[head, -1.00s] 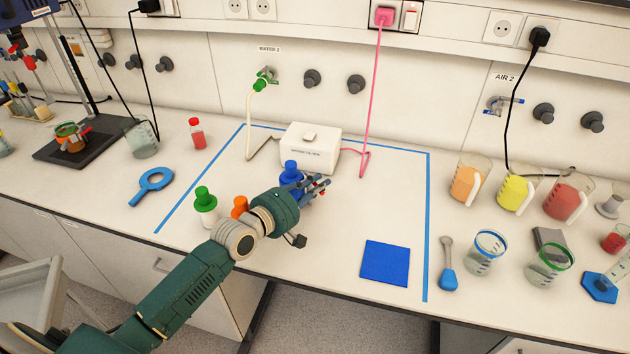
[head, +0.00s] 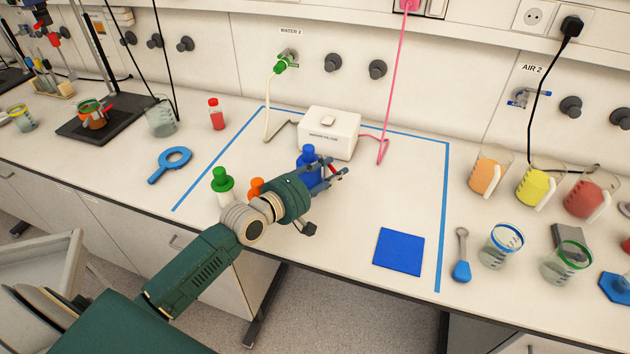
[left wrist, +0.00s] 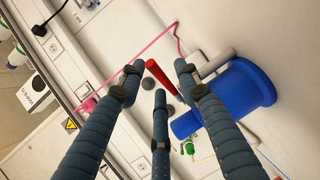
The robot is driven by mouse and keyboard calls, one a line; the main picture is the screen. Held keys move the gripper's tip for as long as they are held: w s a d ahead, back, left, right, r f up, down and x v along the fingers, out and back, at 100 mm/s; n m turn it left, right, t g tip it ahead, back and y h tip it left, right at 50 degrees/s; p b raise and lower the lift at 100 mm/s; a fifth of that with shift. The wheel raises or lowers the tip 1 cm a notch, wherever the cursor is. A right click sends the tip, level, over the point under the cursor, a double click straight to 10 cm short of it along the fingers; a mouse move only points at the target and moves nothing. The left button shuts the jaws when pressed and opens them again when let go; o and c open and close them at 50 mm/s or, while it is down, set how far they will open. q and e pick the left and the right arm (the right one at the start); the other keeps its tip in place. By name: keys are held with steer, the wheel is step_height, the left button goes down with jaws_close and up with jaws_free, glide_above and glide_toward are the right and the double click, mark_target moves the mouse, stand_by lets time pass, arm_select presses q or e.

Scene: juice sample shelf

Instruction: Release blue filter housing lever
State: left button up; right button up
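The blue filter housing (head: 308,168) stands upright on the bench inside the blue tape outline, partly hidden behind my left gripper (head: 340,174). A small red lever shows at the fingers in the head view (head: 332,168). In the left wrist view, the red lever (left wrist: 160,78) lies between the spread fingers of my left gripper (left wrist: 160,86), with the blue housing (left wrist: 240,92) to the right. The fingers are apart and not closed on the lever; whether one touches it I cannot tell. My right gripper is out of view.
A green-capped bottle (head: 222,182) and an orange-capped one (head: 256,187) stand left of the gripper, close to my arm. A white box (head: 328,133) with a pink hose (head: 383,150) stands behind. A blue mat (head: 399,251) lies at the front right, with clear bench around it.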

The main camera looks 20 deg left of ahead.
arm_select(q)
steer(key=v, duration=1)
steer(key=shift+s, duration=0.3)
steer(key=shift+a+f, duration=0.15)
